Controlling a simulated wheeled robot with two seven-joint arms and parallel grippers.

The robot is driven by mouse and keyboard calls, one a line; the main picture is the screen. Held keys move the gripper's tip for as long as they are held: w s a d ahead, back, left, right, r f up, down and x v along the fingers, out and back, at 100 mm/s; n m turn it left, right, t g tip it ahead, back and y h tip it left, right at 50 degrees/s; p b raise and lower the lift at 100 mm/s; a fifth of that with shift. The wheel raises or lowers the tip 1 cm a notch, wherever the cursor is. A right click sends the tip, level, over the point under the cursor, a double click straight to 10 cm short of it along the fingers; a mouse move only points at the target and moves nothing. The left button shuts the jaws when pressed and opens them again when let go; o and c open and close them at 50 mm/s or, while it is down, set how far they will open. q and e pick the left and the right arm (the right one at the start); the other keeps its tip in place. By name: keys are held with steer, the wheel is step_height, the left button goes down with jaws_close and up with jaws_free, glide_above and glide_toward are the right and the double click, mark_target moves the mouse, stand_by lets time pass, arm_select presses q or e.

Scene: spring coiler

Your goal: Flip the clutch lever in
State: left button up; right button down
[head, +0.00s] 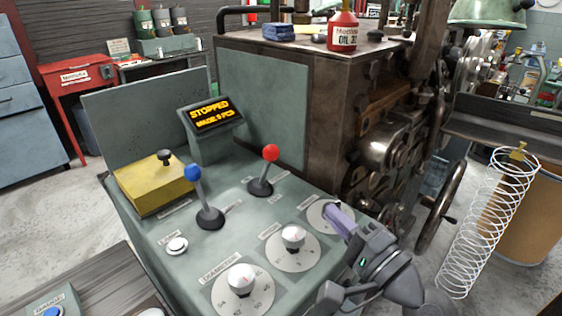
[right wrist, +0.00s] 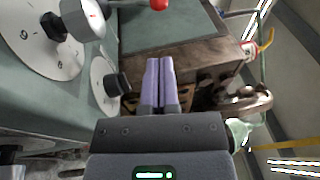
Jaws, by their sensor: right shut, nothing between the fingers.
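Two levers stand on the green-grey control panel (head: 150,243): one with a blue knob (head: 194,173) and one with a red knob (head: 271,153). I cannot read the small labels to tell which is the clutch. Both stand upright with a slight tilt. The red knob also shows at the top edge of the right wrist view (right wrist: 158,4). My right gripper (head: 333,215) has its purple fingers shut with nothing between them. It is over the panel's right side near the rightmost dial, apart from both levers. The fingers also show in the right wrist view (right wrist: 159,62). My left gripper is out of view.
Dials (head: 242,280) (head: 293,238) lie along the panel's front. A yellow box (head: 153,185) with a black knob is at its left. A display (head: 212,114) reads STOPPED. The brown machine (head: 258,90) stands behind. A coiled spring (head: 490,220) hangs at right.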

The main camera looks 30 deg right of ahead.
steer(key=p, duration=0.2)
glide_toward(276, 157)
steer(key=x, duration=0.7)
steer(key=shift+w, duration=0.25)
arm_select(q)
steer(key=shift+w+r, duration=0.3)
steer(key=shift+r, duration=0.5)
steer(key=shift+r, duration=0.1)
arm_select(e)
steer(key=w+r+g+p, duration=0.1)
steer(key=p, duration=0.4)
steer(key=w+a+r+g+p, duration=0.1)
steer(key=w+g+p, duration=0.1)
steer(key=p, duration=0.4)
steer(key=w+r+n+g+p, duration=0.1)
steer(key=w+g+p, duration=0.1)
steer(key=p, duration=0.3)
steer(key=shift+a+r+h, duration=0.25)
steer(key=shift+a+h, duration=0.15)
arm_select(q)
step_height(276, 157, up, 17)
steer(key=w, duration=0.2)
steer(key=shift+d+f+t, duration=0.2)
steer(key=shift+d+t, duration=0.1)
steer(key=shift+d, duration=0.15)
arm_select(e)
steer(key=w, duration=0.2)
steer(key=w+a, duration=0.1)
steer(key=shift+f+g, duration=0.3)
steer(key=shift+f, duration=0.1)
